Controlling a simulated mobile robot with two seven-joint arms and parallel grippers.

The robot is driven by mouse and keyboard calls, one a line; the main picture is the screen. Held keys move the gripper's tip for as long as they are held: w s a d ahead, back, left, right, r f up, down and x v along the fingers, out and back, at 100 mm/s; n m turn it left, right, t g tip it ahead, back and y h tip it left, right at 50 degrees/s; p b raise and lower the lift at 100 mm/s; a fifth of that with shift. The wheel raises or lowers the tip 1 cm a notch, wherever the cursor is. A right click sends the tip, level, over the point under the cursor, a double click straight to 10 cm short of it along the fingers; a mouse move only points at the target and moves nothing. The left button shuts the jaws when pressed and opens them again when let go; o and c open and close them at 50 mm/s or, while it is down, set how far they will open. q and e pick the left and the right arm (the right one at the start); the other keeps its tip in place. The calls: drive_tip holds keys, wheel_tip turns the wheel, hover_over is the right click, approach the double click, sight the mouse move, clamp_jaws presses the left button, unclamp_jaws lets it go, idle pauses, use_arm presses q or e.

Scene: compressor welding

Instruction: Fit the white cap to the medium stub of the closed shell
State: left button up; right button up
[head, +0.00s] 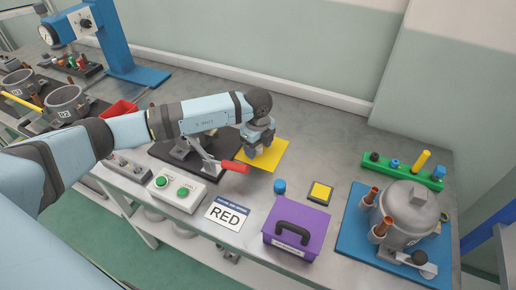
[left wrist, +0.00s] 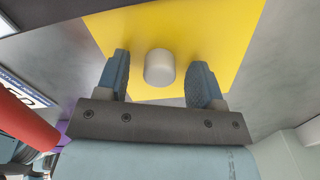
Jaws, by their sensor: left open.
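The white cap (left wrist: 159,67) stands on the yellow mat (left wrist: 215,35), between the two fingers of my left gripper (left wrist: 161,78). The fingers are open, with a gap on each side of the cap. In the head view my left gripper (head: 256,150) points down over the yellow mat (head: 272,155) and mostly hides the cap. The closed shell (head: 408,208) is a grey, lidded vessel on a blue mat (head: 350,235) at the right. Copper stubs (head: 381,229) stand at its side; I cannot tell which is the medium one. My right gripper is not in view.
A purple case (head: 296,232), a blue cap (head: 279,186) and a yellow-topped block (head: 320,192) stand between mat and shell. A red-handled clamp (head: 234,167) is close left of my gripper. A green rack (head: 403,170) with coloured pieces stands behind the shell.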

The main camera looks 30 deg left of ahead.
use_arm(q)
drive_tip(key=c, duration=0.9)
drive_tip(key=shift+r, duration=0.1)
wheel_tip(320, 180, up, 20)
drive_tip(key=shift+f, duration=0.1)
drive_tip(key=shift+o, duration=1.1)
clamp_jaws()
